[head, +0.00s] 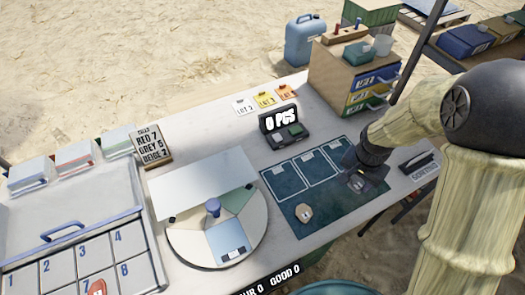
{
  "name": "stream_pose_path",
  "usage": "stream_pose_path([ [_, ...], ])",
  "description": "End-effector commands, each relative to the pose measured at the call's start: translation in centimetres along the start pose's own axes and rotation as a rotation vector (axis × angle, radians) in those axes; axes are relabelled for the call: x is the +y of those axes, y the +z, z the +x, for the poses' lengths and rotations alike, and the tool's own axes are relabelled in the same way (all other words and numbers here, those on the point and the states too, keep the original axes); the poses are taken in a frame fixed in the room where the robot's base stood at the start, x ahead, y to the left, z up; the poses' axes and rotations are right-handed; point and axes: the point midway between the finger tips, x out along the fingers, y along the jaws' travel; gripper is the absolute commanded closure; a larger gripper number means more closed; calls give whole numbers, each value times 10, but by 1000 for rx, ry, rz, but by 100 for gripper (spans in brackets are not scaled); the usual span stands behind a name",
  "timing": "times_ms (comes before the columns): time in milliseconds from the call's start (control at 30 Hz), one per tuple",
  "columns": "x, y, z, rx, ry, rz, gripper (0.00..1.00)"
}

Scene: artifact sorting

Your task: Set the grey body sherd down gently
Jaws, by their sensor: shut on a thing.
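My gripper (362,181) is low over the right part of the dark teal mat (335,215). It is shut on a small grey piece, the grey body sherd (357,184), which is mostly hidden by the fingers. I cannot tell whether the sherd touches the mat.
A beige piece (304,212) lies on the mat to the left. A sectioned turntable (185,240) with a white panel stands further left, beside a numbered tray (70,262) holding a red piece (97,287). A small scale (285,130) and drawer cabinet (350,80) stand behind.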

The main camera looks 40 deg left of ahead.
Motion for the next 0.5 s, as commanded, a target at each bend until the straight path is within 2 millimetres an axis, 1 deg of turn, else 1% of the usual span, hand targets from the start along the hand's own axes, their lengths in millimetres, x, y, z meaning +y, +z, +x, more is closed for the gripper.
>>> stream_pose_path([
  [33,15,-9,6,-3,4,11,73],
  [200,70,-37,25,-7,5,12,73],
  [367,121,-56,42,-7,3,3,73],
  [500,170,-66,57,-6,1,0,73],
])
